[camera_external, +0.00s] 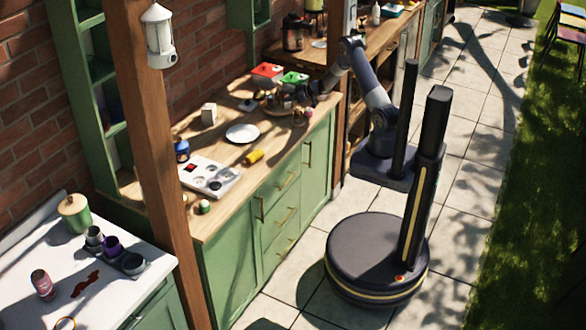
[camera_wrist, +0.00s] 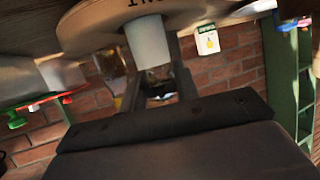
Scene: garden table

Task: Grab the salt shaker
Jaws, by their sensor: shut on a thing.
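A plain white, slightly tapered cylinder, which I take to be the salt shaker (camera_wrist: 148,42), is between my fingertips in the wrist view. It is at the edge of a round wooden board (camera_wrist: 88,28) with dark lettering; I cannot tell whether it still touches the board. My gripper (camera_wrist: 157,68) is shut on it. In the outside view my gripper (camera_external: 311,96) is low over the far end of the wooden counter, beside the round board with small things on it. The shaker is too small to make out there.
Red (camera_external: 267,70) and green (camera_external: 294,78) items are behind my gripper. A wooden post (camera_external: 158,120) stands at the near end.

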